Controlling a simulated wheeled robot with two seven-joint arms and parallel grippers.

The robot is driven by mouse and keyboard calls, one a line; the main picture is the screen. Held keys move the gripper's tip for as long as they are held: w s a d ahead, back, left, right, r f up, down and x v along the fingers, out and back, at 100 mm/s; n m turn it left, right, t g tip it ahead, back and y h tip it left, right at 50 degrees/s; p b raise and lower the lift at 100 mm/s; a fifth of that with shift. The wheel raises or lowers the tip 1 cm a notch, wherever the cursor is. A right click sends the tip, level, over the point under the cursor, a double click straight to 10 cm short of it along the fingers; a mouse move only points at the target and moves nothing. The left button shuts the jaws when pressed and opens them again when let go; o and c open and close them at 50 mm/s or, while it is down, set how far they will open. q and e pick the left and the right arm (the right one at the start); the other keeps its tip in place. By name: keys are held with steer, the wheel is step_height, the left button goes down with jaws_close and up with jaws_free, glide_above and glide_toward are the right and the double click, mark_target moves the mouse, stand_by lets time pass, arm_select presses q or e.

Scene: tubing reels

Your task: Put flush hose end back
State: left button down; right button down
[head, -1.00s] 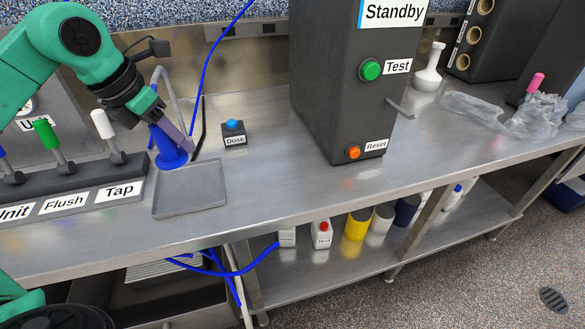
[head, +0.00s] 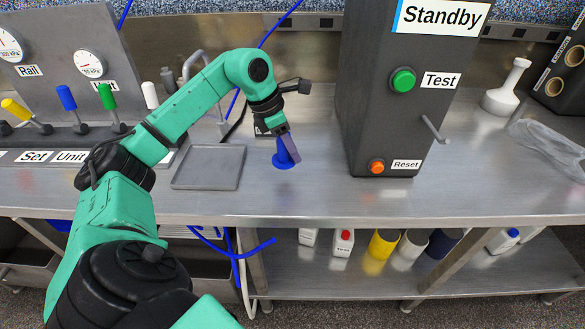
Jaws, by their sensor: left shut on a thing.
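A blue flared piece (head: 283,161) with a wide round foot is at the tips of my left gripper (head: 291,148), to the right of the grey tray (head: 208,184). My left gripper points down and is shut on its narrow upper part. I cannot tell whether its foot touches the counter, or whether it is the flush hose end itself. A thin blue hose (head: 276,32) runs down from the top edge behind my left arm; its lower end is hidden. The green-handled valve (head: 107,97) stands at the back left. My right gripper is out of view.
The dark Standby cabinet (head: 368,120) with its green Test button (head: 403,80) stands right of my left gripper. A grey tap (head: 192,62) rises behind the tray. Loose blue hoses (head: 232,250) hang under the counter (head: 330,200). Bottles stand on the lower shelf.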

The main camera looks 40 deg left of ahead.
mark_target(291, 160)
arm_select(q)
step_height(291, 160, down, 5)
steer(key=shift+s+a+f, duration=0.1)
steer(key=shift+s+a, duration=0.05)
steer(key=c, duration=0.5)
jaws_free()
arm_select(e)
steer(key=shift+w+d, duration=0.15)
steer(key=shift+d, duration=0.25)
arm_select(q)
steer(key=shift+r, duration=0.2)
steer(key=v, duration=1.1)
steer(key=shift+s+r, duration=0.1)
steer(key=shift+r, duration=0.3)
